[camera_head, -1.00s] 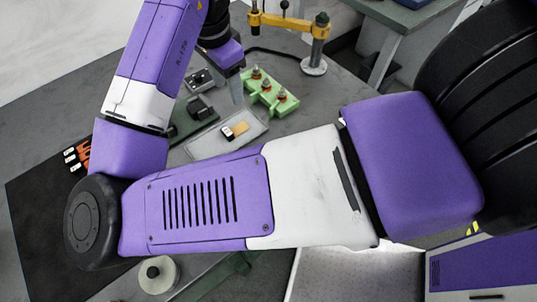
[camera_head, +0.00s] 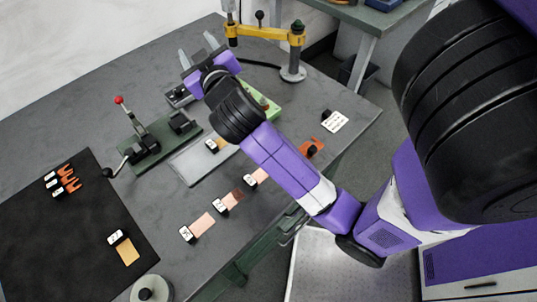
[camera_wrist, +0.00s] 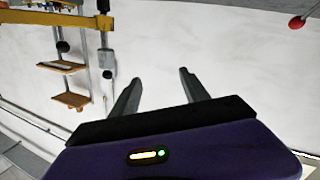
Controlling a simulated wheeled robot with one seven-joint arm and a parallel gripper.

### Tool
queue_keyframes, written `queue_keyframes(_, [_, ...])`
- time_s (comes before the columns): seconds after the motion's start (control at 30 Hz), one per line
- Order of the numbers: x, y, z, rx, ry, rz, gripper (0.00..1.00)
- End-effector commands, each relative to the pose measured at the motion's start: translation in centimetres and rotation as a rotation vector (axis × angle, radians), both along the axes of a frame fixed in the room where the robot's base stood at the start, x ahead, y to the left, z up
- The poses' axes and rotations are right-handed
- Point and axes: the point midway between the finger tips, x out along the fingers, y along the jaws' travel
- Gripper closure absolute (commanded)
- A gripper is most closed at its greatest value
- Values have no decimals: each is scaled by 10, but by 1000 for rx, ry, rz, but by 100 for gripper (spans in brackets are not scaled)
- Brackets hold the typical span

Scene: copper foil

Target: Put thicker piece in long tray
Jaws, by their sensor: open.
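Three flat copper-coloured pieces with white-and-black tags lie in a slanting row on the grey table: a left piece (camera_head: 202,224), a middle piece (camera_head: 233,197) and a right piece (camera_head: 261,175). Their thickness cannot be told at this size. A long pale-grey tray (camera_head: 193,170) lies behind the row. A tagged orange piece (camera_head: 220,144) shows at its far end, partly beside my arm. My gripper (camera_head: 197,48) is open and empty, raised over the back of the table. In the wrist view its spread fingers (camera_wrist: 158,88) face a white wall.
A dark mat (camera_head: 60,235) at left carries orange forked pieces (camera_head: 68,180) and a golden tagged piece (camera_head: 127,254). A green red-knobbed lever device (camera_head: 143,145) stands behind the tray. A green block (camera_head: 268,106) and yellow-armed post (camera_head: 294,50) stand near my arm.

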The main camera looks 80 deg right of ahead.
Motion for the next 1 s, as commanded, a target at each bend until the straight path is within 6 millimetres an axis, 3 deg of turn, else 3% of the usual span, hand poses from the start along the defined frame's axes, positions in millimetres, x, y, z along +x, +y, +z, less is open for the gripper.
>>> queue_keyframes(0.27, [-22, 101, -77, -57, 141, 399, 46])
queue_keyframes(0.5, [-87, 197, -129, 45, 177, 676, 46])
queue_keyframes(0.63, [-133, 244, -142, 145, 164, 776, 46])
queue_keyframes(0.8, [-189, 292, -139, 289, 116, 836, 46])
queue_keyframes(1.0, [-225, 317, -127, 393, 65, 836, 46])
